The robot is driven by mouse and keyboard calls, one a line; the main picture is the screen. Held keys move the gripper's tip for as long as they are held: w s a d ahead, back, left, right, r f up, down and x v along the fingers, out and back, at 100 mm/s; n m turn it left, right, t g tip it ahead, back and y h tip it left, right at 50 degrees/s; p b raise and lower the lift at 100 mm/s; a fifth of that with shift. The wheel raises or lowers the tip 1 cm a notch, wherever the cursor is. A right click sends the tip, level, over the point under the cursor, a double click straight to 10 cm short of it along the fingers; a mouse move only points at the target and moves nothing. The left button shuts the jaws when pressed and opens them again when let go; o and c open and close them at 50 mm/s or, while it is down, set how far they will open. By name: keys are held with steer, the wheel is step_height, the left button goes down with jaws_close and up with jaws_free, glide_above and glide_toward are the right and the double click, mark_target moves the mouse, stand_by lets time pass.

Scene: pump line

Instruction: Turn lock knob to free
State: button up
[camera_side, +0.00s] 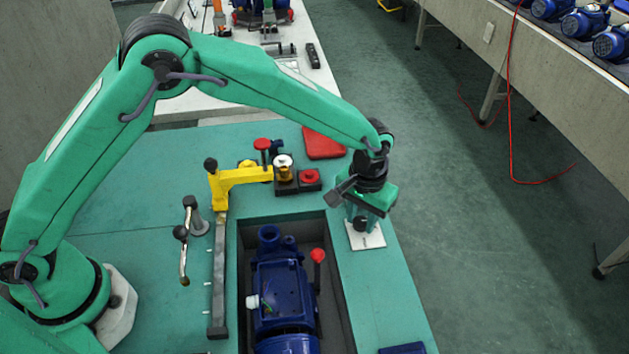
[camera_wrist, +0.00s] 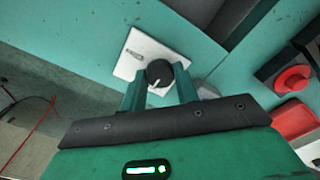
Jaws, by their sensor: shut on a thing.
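The lock knob is a small black round knob with a white pointer line. It stands on a white plate (camera_side: 367,238) near the right edge of the green bench in the side view. In the wrist view the knob (camera_wrist: 160,74) sits between my gripper's fingers (camera_wrist: 160,90), on the white plate (camera_wrist: 138,52) with small dark lettering. My gripper (camera_side: 361,222) points down over the plate in the side view, shut on the knob. The lettering is too small to read.
A blue pump (camera_side: 280,290) lies in a recess left of my gripper, with a red-topped lever (camera_side: 318,256). A yellow clamp arm (camera_side: 238,180), a red button (camera_side: 309,176) and a red block (camera_side: 323,143) stand behind it. The floor right of the bench is free.

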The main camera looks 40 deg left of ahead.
steer(key=shift+m, duration=0.3)
steer(key=m, duration=0.8)
steer(key=shift+m, duration=0.4)
steer(key=m, duration=0.4)
steer(key=shift+m, duration=2.2)
steer(key=o, duration=1)
steer(key=shift+c, duration=0.2)
